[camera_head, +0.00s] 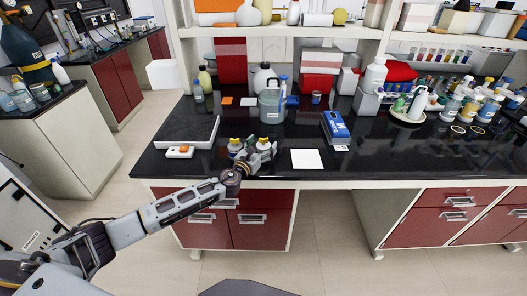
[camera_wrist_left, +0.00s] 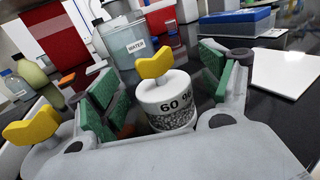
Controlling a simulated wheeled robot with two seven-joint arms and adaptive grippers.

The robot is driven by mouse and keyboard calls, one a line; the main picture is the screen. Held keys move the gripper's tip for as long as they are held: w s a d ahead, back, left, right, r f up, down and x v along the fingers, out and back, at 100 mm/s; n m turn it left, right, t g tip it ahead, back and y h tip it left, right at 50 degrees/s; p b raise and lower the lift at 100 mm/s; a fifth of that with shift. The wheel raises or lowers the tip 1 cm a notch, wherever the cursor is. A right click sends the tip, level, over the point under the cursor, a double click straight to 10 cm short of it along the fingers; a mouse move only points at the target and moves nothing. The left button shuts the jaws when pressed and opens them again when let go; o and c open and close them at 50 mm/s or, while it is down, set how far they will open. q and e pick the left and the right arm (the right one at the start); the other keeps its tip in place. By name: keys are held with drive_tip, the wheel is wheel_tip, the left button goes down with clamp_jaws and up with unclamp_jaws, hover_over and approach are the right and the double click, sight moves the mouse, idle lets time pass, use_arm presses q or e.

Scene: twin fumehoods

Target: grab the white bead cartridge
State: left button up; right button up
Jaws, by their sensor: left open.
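My right gripper is out of view.
A clear container labelled WATER (camera_wrist_left: 128,42) stands close behind the cartridge; it also shows in the head view (camera_head: 271,106). A white pad (camera_head: 307,159) lies to the right, with a blue box (camera_head: 336,128) beyond. A white-edged tray (camera_head: 187,132) lies to the left.

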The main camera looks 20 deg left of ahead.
sight(262, 147)
use_arm(q)
drive_tip(key=c, duration=1.2)
drive_tip(key=shift+r, duration=0.1)
drive_tip(key=shift+c, duration=0.2)
drive_tip(key=shift+r, duration=0.5)
wheel_tip(262, 147, up, 8)
drive_tip(key=shift+r+p, duration=0.1)
drive_tip(key=shift+p, duration=1.15)
drive_tip(key=shift+r, duration=0.35)
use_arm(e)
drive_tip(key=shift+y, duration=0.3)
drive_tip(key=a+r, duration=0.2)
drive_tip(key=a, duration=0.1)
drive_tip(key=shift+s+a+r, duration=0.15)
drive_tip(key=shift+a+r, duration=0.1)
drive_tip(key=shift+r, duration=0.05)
